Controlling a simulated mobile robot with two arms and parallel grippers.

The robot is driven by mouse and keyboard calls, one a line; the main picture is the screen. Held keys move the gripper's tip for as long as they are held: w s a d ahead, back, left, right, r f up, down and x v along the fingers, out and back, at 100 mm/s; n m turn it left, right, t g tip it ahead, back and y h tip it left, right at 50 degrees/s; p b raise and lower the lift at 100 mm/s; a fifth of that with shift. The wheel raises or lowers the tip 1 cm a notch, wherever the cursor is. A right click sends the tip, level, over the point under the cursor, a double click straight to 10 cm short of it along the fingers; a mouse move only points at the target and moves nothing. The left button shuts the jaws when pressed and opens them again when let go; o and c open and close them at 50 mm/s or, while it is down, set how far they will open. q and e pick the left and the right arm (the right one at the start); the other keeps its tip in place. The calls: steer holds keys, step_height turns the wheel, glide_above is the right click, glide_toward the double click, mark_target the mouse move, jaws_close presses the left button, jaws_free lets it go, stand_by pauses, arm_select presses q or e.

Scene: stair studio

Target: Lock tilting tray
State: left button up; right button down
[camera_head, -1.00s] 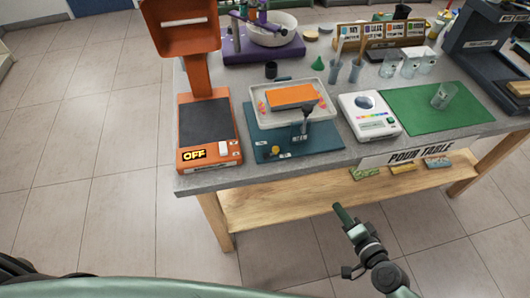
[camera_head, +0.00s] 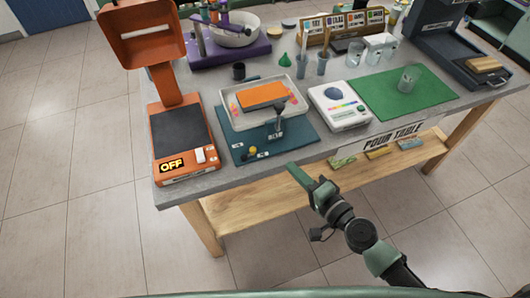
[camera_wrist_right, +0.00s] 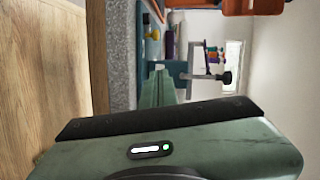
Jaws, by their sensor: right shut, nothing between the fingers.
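The tilting tray (camera_head: 236,111) is a pale tray with an orange block (camera_head: 263,95) in it, on a teal base (camera_head: 295,140) near the front edge of the table. A dark lever or clamp (camera_head: 277,124) stands at the tray's front side. A yellow knob (camera_head: 252,152) sits on the base's front left. My right gripper (camera_head: 297,174) is shut and empty, just in front of the table edge and apart from the tray base. In the right wrist view, its green fingers (camera_wrist_right: 160,90) point toward the table edge. My left gripper is not in view.
An orange machine (camera_head: 181,128) marked OFF stands left of the tray. A white scale (camera_head: 339,106) and a green mat (camera_head: 404,92) with a glass beaker (camera_head: 408,80) lie to the right. A wooden shelf (camera_head: 270,201) runs below the tabletop (camera_head: 222,178). Open floor lies in front.

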mark_target(249, 154)
steer(key=x, duration=0.7)
steer(key=shift+w+a+p, duration=0.25)
steer(key=shift+a+p, duration=0.05)
steer(key=shift+p, duration=0.1)
steer(key=shift+w+a+f, duration=0.1)
steer(key=shift+a+f, duration=0.05)
steer(key=shift+a, duration=0.45)
steer(key=shift+w+a+f, duration=0.1)
steer(key=shift+a+f, duration=0.05)
steer(key=shift+a, duration=0.45)
steer(key=shift+a+f, duration=0.15)
steer(key=shift+a, duration=0.4)
steer(key=shift+w+d+n+g+y+b, duration=0.1)
steer(key=shift+w+n+g+y+b, duration=0.15)
steer(key=shift+g+y+b, duration=0.2)
